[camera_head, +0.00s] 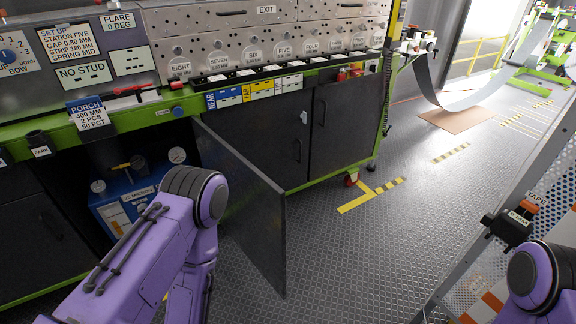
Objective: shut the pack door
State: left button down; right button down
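A dark flat door (245,215), which I take to be the pack door, stands open under the green-edged bench. It swings out toward me from the cabinet front, its free edge near the middle of the picture. The bay to its left is open and holds a blue box (125,207) with labels and a gauge. My purple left arm is in front of the bay, its rounded joint covering part of the box and close to the door in the picture; I cannot tell whether they touch. Only links of my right arm show at the lower right. Neither gripper is in view.
Shut dark cabinet doors (345,120) with handles lie to the right of the open door. The green bench edge (90,125) runs above. Metal floor (350,260) with yellow markings is clear right of the door. A perforated frame (515,210) stands at the right.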

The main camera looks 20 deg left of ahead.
aim_at(254, 215)
jog(key=u, duration=0.95)
jog(key=i, duration=0.2)
jog(key=u, duration=0.05)
